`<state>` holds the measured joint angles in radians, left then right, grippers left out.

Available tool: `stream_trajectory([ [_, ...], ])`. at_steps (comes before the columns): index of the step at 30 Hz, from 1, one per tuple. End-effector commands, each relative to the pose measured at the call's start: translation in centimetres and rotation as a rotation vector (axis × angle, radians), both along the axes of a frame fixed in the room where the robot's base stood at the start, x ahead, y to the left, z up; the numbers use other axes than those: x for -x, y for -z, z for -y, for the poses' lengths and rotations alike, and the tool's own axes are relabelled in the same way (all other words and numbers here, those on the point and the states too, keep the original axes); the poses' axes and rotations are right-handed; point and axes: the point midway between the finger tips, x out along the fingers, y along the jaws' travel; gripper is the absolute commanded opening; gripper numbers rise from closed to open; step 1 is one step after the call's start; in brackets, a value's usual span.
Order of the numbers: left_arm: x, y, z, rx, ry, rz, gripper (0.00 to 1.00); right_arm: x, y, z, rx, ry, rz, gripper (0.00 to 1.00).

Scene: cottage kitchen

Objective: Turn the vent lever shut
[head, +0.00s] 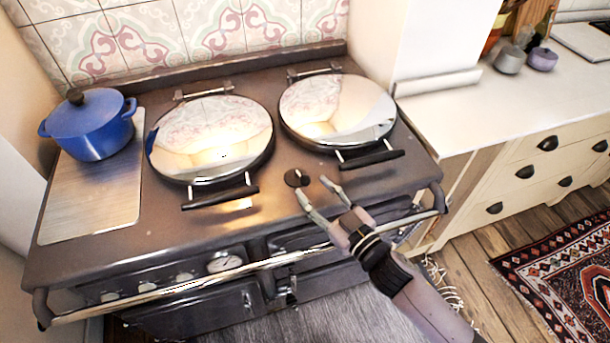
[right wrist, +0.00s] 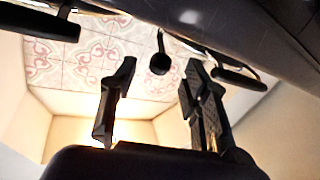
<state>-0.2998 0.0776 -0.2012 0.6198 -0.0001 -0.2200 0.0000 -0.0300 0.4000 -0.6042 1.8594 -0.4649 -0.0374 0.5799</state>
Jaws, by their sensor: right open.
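The vent lever (head: 297,178) seems to be the small dark round piece on the stove top, just in front of and between the two lids. In the right wrist view a dark thin stem with a round knob (right wrist: 160,63) shows beyond the gap between my fingers; it looks like the same lever. My right gripper (head: 311,187) is open and empty, its fingertips close to the dark piece in the head view. I cannot tell whether they touch it. The lever's exact angle is hard to make out. My left gripper is not in view.
The dark stove (head: 190,225) has two mirrored round lids, left (head: 210,135) and right (head: 338,106), with black bar handles facing front near my right gripper. A blue pot (head: 92,127) stands on the left plate. A chrome rail (head: 150,297) runs along the front.

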Motion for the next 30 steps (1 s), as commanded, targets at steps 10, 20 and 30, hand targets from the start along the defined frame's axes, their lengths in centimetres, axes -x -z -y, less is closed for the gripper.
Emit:
stream_trajectory([
  [10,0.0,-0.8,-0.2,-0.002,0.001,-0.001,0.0,-3.5,0.0,-2.6,0.0,-0.001,0.0,0.42],
  [20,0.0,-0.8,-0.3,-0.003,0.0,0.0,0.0,-3.7,0.0,-2.8,0.0,-0.001,0.0,0.42],
  [30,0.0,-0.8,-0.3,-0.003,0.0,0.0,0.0,-3.7,0.0,-2.7,0.0,-0.001,0.0,0.2],
])
